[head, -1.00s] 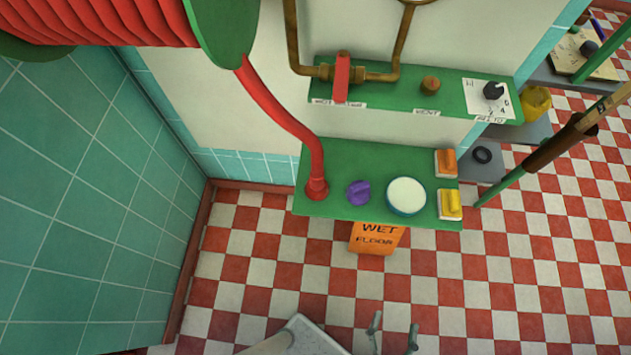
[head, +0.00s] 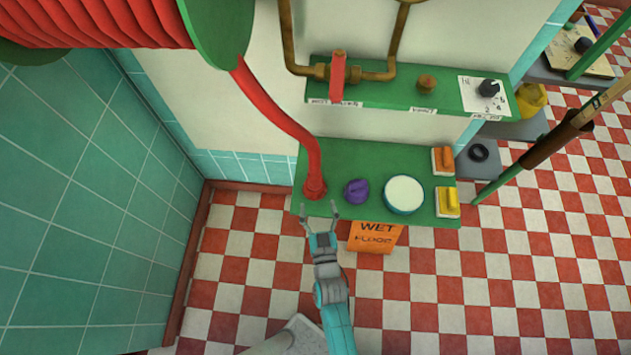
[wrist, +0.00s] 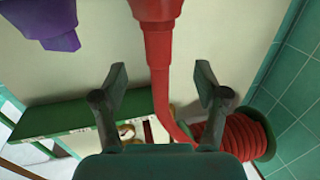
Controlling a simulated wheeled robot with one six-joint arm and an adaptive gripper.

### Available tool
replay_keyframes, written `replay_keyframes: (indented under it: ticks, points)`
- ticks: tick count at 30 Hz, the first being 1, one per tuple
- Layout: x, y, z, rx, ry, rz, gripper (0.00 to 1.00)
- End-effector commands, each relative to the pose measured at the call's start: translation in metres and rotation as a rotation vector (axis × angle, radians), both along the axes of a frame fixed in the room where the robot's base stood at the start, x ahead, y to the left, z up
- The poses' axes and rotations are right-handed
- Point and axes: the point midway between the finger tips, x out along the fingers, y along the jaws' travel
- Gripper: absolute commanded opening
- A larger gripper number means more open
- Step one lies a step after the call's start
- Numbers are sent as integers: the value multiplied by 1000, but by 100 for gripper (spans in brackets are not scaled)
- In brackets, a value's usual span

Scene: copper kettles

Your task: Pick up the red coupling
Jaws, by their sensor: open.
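The red coupling (head: 315,187) stands upright at the left end of the green lower shelf (head: 330,160), with a red hose (head: 275,105) rising from its top. In the wrist view the coupling (wrist: 155,8) is at the top centre, and its hose runs down the middle of the picture. My gripper (head: 319,211) is open and empty at the shelf's front edge, just in front of the coupling. In the wrist view my gripper's fingers (wrist: 160,78) are spread to either side of the hose line. No contact with the coupling shows.
On the same shelf are a purple knob-like piece (head: 357,192), a round white-topped tin (head: 404,194), an orange brush (head: 443,160) and a yellow brush (head: 447,202). An orange wet floor sign (head: 374,238) stands below. A green upper shelf (head: 390,92) carries brass piping.

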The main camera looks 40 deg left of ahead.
Motion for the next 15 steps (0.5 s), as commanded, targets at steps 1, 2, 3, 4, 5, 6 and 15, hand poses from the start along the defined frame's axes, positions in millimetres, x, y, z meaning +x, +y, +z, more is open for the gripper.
replay_keyframes:
  ticks: [1, 2, 3, 4, 5, 6, 15]
  points:
    - [7, 6, 1, 2, -2, -1, 73]
    - [10, 9, 1, 1, -1, -1, 73]
    - [14, 13, 2, 1, -1, -1, 73]
    - [17, 16, 1, 1, -1, -1, 73]
    - [20, 19, 1, 1, -1, -1, 73]
    - [23, 22, 1, 1, -1, -1, 73]
    - [39, 36, 3, 1, -1, -1, 73]
